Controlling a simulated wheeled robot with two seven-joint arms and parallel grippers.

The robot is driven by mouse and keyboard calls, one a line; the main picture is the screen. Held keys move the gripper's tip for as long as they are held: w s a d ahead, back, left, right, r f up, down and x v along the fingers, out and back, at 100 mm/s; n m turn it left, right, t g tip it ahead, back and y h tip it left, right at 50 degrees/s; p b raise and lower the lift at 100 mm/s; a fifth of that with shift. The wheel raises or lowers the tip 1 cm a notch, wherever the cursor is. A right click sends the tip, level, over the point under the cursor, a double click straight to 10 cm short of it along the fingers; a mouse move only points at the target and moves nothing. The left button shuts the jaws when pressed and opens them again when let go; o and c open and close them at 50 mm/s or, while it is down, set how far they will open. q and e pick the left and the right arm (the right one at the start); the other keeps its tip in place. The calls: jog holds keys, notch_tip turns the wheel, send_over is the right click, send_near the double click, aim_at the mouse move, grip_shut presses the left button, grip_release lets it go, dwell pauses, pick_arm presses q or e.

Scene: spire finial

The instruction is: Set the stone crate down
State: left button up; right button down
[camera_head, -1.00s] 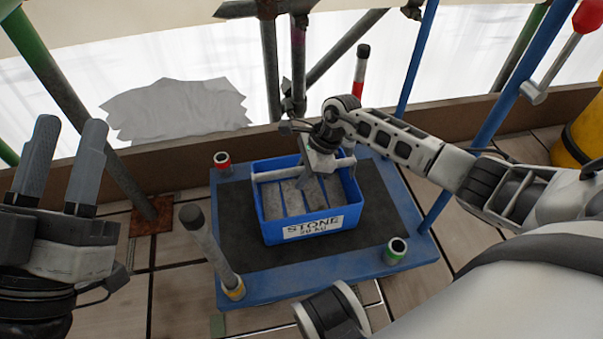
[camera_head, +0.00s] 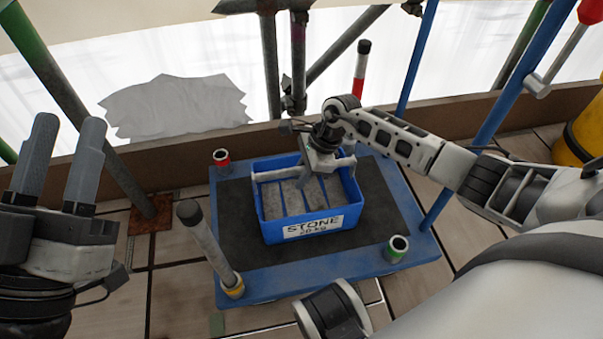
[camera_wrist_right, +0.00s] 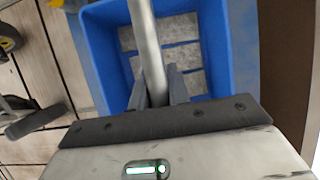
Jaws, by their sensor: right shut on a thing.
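The blue stone crate (camera_head: 268,238), labelled "STONE 20 KG", holds several grey stone blocks (camera_head: 288,203). It is on or just over the dark mat of a blue platform (camera_head: 400,250); I cannot tell if its base touches. A grey bar handle (camera_head: 275,174) spans the crate. My right gripper (camera_head: 308,182) is over the crate, shut on the handle; in the right wrist view the handle (camera_wrist_right: 148,45) runs between its fingers (camera_wrist_right: 160,92). My left gripper (camera_head: 62,160) is at the far left, empty, its two fingers upright and apart.
Sockets with red (camera_head: 222,160) and green (camera_head: 396,248) bands stand at platform corners. A grey post (camera_head: 205,240) leans from the yellow-banded corner. Scaffold poles (camera_head: 270,70) rise behind and a blue pole (camera_head: 490,110) at right. A yellow drum (camera_head: 580,135) is far right.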

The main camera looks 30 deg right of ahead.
pick_arm(q)
jog(key=shift+d+f, duration=0.1)
jog(key=shift+f, duration=0.3)
pick_arm(e)
jog(key=shift+w, duration=0.1)
jog(key=c, duration=1.3)
grip_release()
jog(key=shift+o, duration=0.2)
jog(key=shift+f, duration=0.2)
jog(key=shift+d+r, duration=0.1)
jog(key=shift+r, duration=0.35)
jog(key=p+v, duration=0.3)
jog(key=v, duration=0.1)
jog(key=p+v, duration=0.3)
jog(key=v, duration=0.1)
jog(key=shift+r+p, duration=0.25)
jog(key=shift+p, duration=0.05)
pick_arm(q)
notch_tip(320, 180, down, 8)
jog(key=s+n+g+y+p, duration=0.2)
jog(key=n+g+y+p, duration=0.2)
jog(key=g+y, duration=0.1)
jog(key=shift+s+n+g, duration=0.15)
jog(key=shift+n+g, duration=0.25)
jog(key=shift+g, duration=0.1)
pick_arm(e)
jog(key=v, duration=0.7)
jog(key=shift+d, duration=0.1)
